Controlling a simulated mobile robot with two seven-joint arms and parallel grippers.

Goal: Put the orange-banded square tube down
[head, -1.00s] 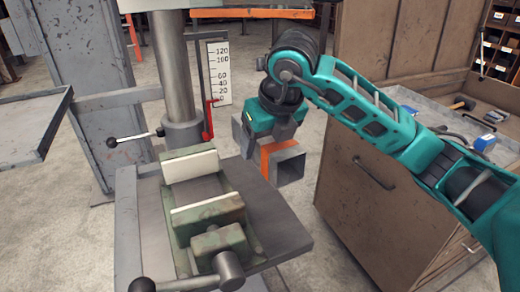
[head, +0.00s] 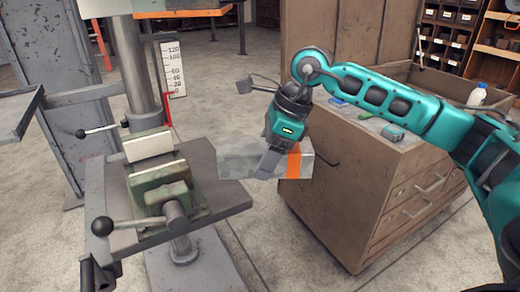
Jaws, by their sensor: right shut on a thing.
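The orange-banded square tube (head: 307,158) is grey with an orange band near its right end. It lies roughly level across the picture in the air, between the drill press table and the wooden cabinet. My right gripper (head: 270,162) comes down from above and is shut on the tube, left of the band; a finger crosses the tube's near side. The far finger is hidden behind the tube. My left gripper is not in view.
A green vise (head: 160,187) with white jaws sits on the drill press table (head: 228,190) at left.

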